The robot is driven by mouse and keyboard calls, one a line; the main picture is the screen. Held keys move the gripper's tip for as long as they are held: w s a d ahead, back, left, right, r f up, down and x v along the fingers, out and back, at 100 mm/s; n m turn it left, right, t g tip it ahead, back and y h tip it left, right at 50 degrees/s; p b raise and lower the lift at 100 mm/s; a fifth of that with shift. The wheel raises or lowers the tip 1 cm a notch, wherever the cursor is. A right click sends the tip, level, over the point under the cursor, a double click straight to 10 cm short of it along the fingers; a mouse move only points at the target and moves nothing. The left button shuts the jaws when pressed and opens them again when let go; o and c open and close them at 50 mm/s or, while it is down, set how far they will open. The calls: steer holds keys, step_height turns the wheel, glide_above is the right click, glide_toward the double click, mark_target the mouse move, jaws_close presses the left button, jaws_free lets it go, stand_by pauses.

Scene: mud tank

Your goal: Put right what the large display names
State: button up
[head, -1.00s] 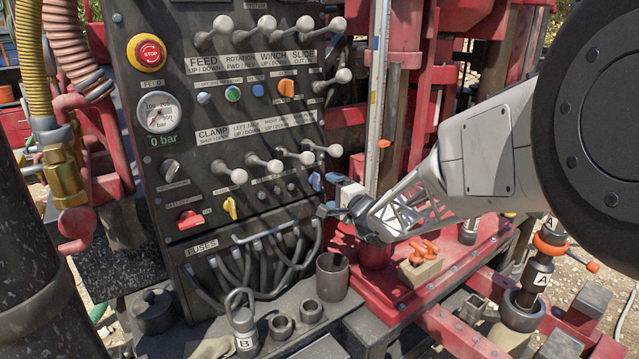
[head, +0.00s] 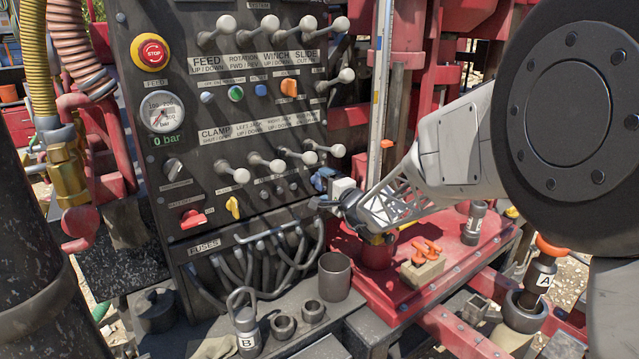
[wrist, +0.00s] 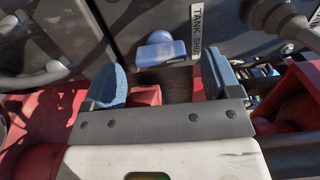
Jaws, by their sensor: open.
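The large display is not seen in these views. My gripper (head: 321,191) is at the right edge of the black control panel (head: 215,130), its fingers pointing at the panel face. In the wrist view my gripper (wrist: 162,80) is open, with two blue-padded fingers apart. A pale blue-grey knob (wrist: 160,50) sits just beyond and between the fingertips, apart from both. A white label starting with "TANK" (wrist: 197,30) is to its right; the rest is hard to read. In the head view the gripper hides this knob.
The panel carries several white-knobbed levers (head: 262,162), a red stop button (head: 152,52), a gauge with "0 bar" below (head: 162,112), and a red switch (head: 193,219). Fuse cables (head: 255,262) hang below. A red deck (head: 400,285) holds an orange-handled block (head: 423,263).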

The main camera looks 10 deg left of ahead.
mark_target(322, 184)
steer(key=shift+x, duration=1.7)
steer(key=shift+c, duration=0.5)
steer(key=c, duration=0.8)
